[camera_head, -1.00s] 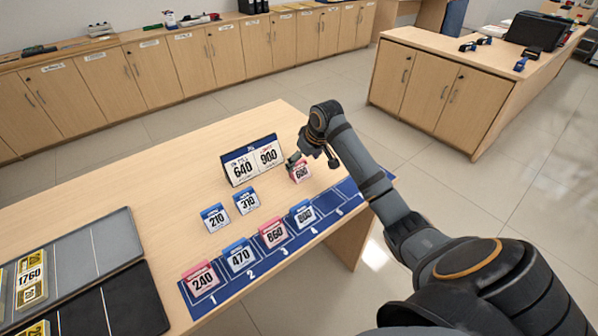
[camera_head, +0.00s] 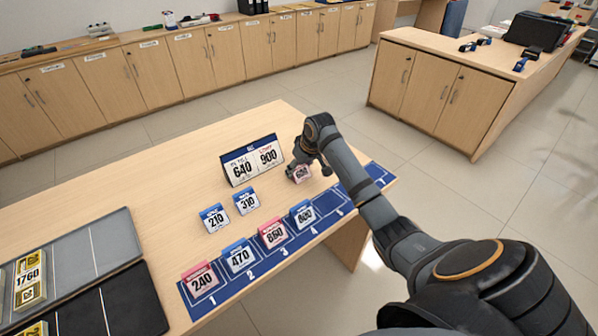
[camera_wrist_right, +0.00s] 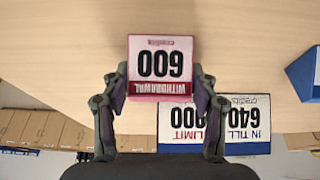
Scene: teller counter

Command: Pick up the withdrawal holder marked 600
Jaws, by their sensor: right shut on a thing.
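The withdrawal holder marked 600 (camera_wrist_right: 160,65) is white with a red band, seen upside down in the right wrist view. In the head view the holder (camera_head: 301,173) is partly covered by my right gripper (camera_head: 305,163). My right gripper (camera_wrist_right: 160,88) has one finger on each side of the holder and is shut on it. I cannot tell whether the holder touches the counter. My left gripper is not in view.
The till sign (camera_head: 252,160) reading 640 and 900 stands just left of the gripper. Blue holders 310 (camera_head: 247,202) and 210 (camera_head: 215,218) stand nearby. The blue numbered strip (camera_head: 262,262) carries holders 240, 470, 860 and another blue one.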

